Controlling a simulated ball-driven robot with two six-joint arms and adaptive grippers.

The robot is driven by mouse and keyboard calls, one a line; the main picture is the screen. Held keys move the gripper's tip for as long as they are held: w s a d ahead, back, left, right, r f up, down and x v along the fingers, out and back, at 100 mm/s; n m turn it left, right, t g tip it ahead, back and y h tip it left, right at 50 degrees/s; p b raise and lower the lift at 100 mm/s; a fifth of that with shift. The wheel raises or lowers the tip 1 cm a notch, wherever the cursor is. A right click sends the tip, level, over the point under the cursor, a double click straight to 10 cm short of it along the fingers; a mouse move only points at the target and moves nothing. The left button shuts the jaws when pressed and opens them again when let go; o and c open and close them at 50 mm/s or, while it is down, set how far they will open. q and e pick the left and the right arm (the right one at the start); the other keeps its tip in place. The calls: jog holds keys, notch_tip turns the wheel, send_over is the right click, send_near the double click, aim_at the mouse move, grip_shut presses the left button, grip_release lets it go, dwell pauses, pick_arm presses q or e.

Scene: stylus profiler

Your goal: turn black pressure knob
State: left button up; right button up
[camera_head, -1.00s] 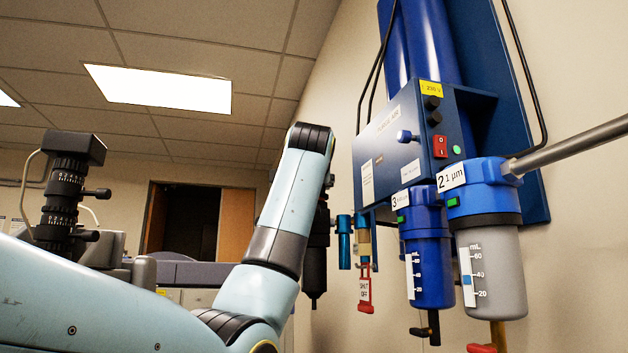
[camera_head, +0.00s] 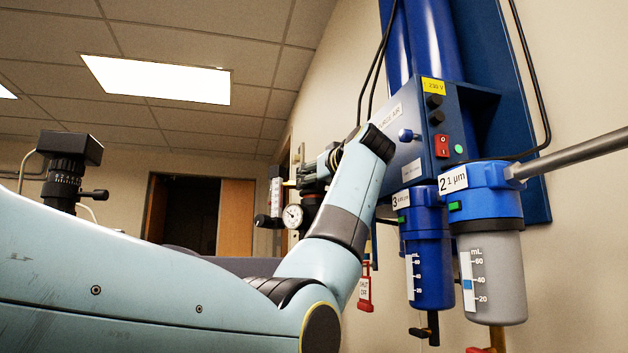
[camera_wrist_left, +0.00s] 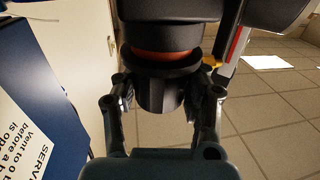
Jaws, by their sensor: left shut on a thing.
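The black knob (camera_wrist_left: 158,92) sits in the middle of the left wrist view, below a black body with an orange ring (camera_wrist_left: 162,55). My left gripper (camera_wrist_left: 160,98) has one finger on each side of the knob and is shut on it. In the head view, my left arm bends up in front of the blue panel. My left gripper (camera_head: 322,168) shows there partly behind the arm's upper end, above a round white pressure gauge (camera_head: 293,215). The knob cannot be made out clearly in the head view. My right gripper is in neither view.
The blue panel (camera_head: 445,105) carries a red switch (camera_head: 441,146) and a small blue knob (camera_head: 406,135). Filter bowls 3 (camera_head: 428,260) and 2 (camera_head: 490,270) hang below. A red tag (camera_head: 365,290) hangs close beside my arm.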

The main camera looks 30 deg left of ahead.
pick_arm(q)
jog(key=o, duration=1.2)
jog(key=shift+r, duration=4.95)
